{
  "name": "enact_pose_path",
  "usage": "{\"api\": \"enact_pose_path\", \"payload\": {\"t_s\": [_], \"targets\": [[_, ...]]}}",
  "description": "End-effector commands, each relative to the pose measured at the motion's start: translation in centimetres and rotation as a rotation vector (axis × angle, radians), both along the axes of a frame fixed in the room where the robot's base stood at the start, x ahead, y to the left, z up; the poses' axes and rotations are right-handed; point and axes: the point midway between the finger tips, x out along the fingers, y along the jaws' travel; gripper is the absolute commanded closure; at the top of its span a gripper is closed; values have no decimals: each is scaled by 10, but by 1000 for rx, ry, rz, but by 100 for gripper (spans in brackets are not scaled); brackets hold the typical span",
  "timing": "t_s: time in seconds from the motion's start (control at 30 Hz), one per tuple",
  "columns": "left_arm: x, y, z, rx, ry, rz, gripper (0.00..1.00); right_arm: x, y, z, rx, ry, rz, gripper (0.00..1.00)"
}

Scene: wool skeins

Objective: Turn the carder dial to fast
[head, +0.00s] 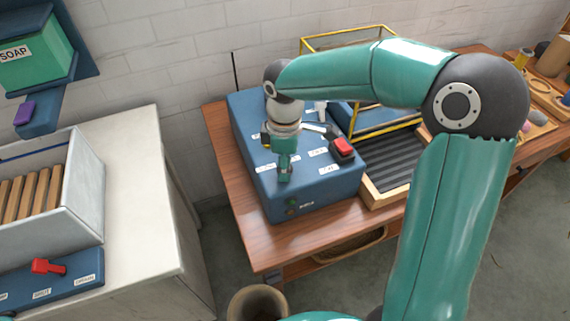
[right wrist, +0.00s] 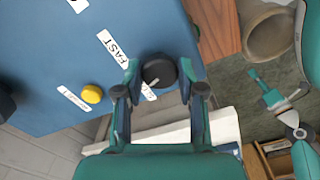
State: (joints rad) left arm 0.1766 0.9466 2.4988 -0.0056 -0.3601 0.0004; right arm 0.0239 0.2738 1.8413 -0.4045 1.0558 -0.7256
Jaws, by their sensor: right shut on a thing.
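The carder (head: 300,208) is a blue box on the brown table in the head view, with white labels on its top. My right gripper (head: 285,172) reaches down onto the front left of its top. In the right wrist view, my right gripper (right wrist: 160,85) is shut on a round black dial (right wrist: 158,72), one finger on each side. A label reading FAST (right wrist: 112,45) lies just beside the dial. Another label is partly hidden by the gripper. Which way the dial points cannot be told. My left gripper (right wrist: 270,92) shows small at the right of the wrist view.
The carder also bears a red switch (head: 342,148) and a yellow button (right wrist: 92,93). A dark ribbed tray (head: 372,190) and a yellow frame (head: 303,42) stand right of it. A white counter (head: 140,150) is at left, with a floor gap between. A round bin (head: 257,303) stands below.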

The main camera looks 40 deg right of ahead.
Motion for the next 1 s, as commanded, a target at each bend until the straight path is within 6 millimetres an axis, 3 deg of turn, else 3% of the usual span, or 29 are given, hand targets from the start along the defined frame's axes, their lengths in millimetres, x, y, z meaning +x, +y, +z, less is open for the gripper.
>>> {"api": "enact_pose_path", "payload": {"t_s": [1.0], "targets": [[0,0,-20,0,0,0,60,2,0,1,0,-6,-942,96]]}}
